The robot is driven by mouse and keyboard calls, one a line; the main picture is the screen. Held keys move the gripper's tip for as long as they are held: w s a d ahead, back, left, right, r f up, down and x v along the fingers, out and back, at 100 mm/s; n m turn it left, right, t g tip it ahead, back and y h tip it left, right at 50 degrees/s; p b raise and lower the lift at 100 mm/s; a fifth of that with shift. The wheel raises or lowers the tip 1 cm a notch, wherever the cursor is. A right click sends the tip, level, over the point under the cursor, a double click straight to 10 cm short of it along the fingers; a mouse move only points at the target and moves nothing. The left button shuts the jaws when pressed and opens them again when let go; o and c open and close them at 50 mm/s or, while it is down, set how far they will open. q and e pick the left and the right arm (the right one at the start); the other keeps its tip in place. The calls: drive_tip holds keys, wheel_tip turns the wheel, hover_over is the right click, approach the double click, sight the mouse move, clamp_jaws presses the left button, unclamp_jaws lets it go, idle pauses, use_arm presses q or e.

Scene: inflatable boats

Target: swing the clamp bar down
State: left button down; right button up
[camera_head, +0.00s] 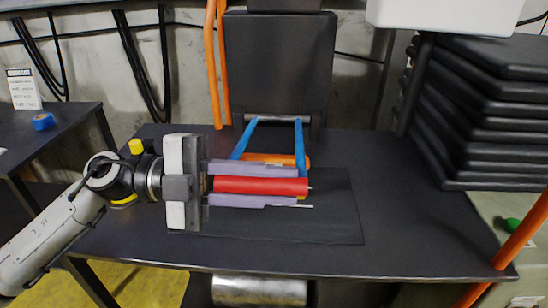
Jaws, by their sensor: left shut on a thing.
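My left gripper (261,186) comes in from the left, with its two lavender fingers pointing right. They are shut along a red cylinder (261,185), one finger on its far side and one on its near side. Two blue arms (299,138) run from a silver rod (279,118) at the dark upright panel toward the red cylinder. They look like the clamp bar's arms, but where they meet the red part is hidden behind the gripper. An orange piece (306,161) shows just behind the far finger. My right gripper is not in view.
The dark table (420,225) holds a black mat (335,215) under the gripper. A dark upright panel (280,70) stands behind, with orange tubes (214,60) at its left. A stack of black slabs (500,125) stands at the right. The table's right middle is clear.

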use_arm(q)
drive_tip(key=shift+m, duration=0.9)
drive_tip(key=f+b, duration=0.1)
drive_tip(key=f, duration=0.1)
drive_tip(key=f+b, duration=0.2)
drive_tip(key=f, duration=0.1)
drive_tip(key=shift+s+f, duration=0.3)
drive_tip(key=shift+s, duration=0.1)
drive_tip(key=c, duration=1.6)
unclamp_jaws()
drive_tip(key=shift+o, duration=0.2)
drive_tip(key=shift+a+f, duration=0.1)
drive_tip(key=shift+a, duration=0.45)
drive_tip(key=a, duration=0.9)
drive_tip(key=shift+a, duration=0.15)
drive_tip(key=shift+a+b, duration=0.1)
drive_tip(key=shift+b, duration=0.2)
